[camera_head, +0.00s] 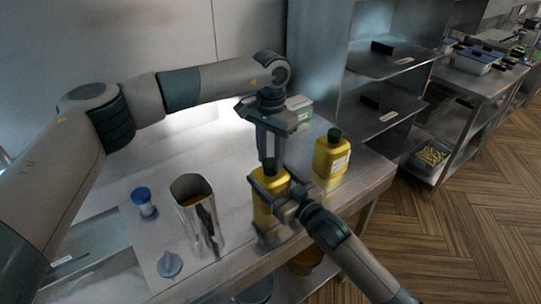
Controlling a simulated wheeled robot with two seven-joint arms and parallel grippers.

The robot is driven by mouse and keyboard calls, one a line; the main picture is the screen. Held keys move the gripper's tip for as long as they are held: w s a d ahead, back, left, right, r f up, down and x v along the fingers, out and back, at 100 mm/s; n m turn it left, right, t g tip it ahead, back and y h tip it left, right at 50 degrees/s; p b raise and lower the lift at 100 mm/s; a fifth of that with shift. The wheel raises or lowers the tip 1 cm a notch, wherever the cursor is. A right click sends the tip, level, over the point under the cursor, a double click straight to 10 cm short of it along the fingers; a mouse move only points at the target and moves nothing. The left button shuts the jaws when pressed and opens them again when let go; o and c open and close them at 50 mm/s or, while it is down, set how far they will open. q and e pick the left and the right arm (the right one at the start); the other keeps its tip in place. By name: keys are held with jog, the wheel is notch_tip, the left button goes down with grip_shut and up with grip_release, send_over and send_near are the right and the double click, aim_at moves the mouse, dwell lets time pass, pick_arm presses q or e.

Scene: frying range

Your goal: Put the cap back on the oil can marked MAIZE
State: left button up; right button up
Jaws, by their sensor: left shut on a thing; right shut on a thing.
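A yellow oil can (264,214) stands upright near the front edge of the steel table; no marking on it can be read. My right gripper (282,203) is shut on its body from the right. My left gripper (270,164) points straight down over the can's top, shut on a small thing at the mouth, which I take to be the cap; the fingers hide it. Whether the cap touches the neck cannot be told. A second yellow can (331,160) with a dark green cap (334,135) stands behind to the right, its label too small to read.
A tall steel container (187,190) stands left of the held can. A blue-lidded jar (146,208) and a grey-blue funnel-like object (169,264) are farther left. A small green-and-white box (300,108) sits behind my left gripper. Steel shelves (385,60) rise behind on the right.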

pick_arm(q)
jog(key=shift+m, duration=0.4)
jog(key=o, duration=1)
jog(key=shift+r, duration=0.15)
jog(key=shift+r, duration=2.15)
jog(key=shift+n, duration=0.3)
jog(key=shift+c, duration=0.4)
